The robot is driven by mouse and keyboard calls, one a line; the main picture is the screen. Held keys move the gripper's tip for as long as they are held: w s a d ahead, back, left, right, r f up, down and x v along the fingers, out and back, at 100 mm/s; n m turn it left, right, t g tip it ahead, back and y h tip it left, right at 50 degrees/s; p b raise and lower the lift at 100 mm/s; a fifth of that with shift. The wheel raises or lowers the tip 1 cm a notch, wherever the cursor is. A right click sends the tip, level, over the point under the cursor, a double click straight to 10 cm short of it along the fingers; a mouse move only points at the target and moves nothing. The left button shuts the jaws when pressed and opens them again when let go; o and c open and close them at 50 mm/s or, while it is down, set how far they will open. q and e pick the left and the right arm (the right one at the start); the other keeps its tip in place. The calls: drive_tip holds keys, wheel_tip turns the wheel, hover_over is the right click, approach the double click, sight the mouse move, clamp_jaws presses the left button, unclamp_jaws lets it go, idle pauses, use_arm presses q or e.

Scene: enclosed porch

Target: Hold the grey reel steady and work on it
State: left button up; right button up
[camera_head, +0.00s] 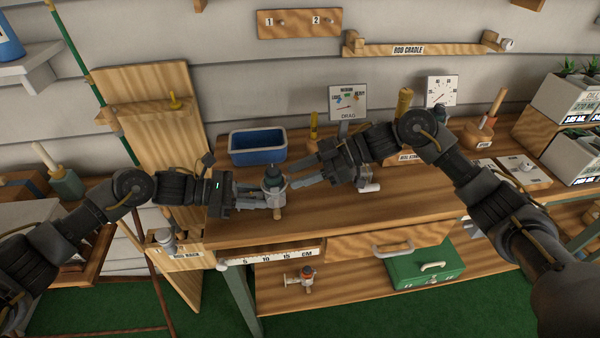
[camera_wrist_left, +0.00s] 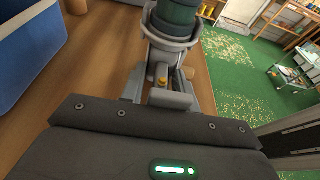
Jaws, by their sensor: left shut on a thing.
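The grey reel (camera_head: 273,180) is near the front edge of the workbench (camera_head: 400,205), left of its middle. My left gripper (camera_head: 276,202) comes in from the left and is shut on the reel's lower part. In the left wrist view the reel (camera_wrist_left: 172,28) shows a dark green spool in a grey frame, with a small yellow piece below it. My right gripper (camera_head: 291,176) comes from the right. Its two fingers are apart and point left at the reel, with nothing seen between them. Whether they touch the reel cannot be told.
A blue bin (camera_head: 257,147) stands behind the reel. A drag gauge (camera_head: 348,103) and a reel stand (camera_head: 400,157) are at the bench's back. Another reel (camera_head: 305,279) and a green box (camera_head: 426,267) are on the lower shelf. The bench's right front is mostly clear.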

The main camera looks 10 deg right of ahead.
drive_tip(key=shift+a+f, duration=0.1)
drive_tip(key=shift+a, duration=0.05)
clamp_jaws()
drive_tip(key=shift+a+r+h, duration=0.2)
drive_tip(key=shift+r+h, duration=0.2)
drive_tip(key=shift+h, duration=0.2)
unclamp_jaws()
drive_tip(key=v, duration=1.2)
